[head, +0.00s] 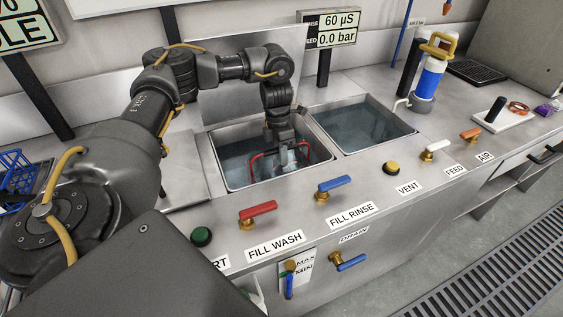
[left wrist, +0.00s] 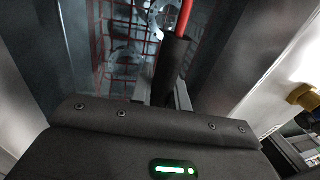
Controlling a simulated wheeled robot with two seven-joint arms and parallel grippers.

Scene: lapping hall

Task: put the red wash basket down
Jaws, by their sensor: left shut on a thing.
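My left gripper (head: 281,143) points down into the left sink tank (head: 222,160), behind the FILL WASH label. It is shut on the handle of the red wash basket (head: 256,158). The basket's red handle shows around the gripper, inside the tank's rim. In the left wrist view, the red handle (left wrist: 186,14) has a dark grip sleeve (left wrist: 174,62) between my fingers. Below it are red basket wires (left wrist: 99,45) and toothed metal rings (left wrist: 126,57). I cannot tell whether the basket touches the tank floor. My right gripper is not in view.
A second tank (head: 362,124) with water stands to the right. A blue crate (head: 16,176) is at the far left. A blue-and-white canister (head: 428,80) stands behind the right tank.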

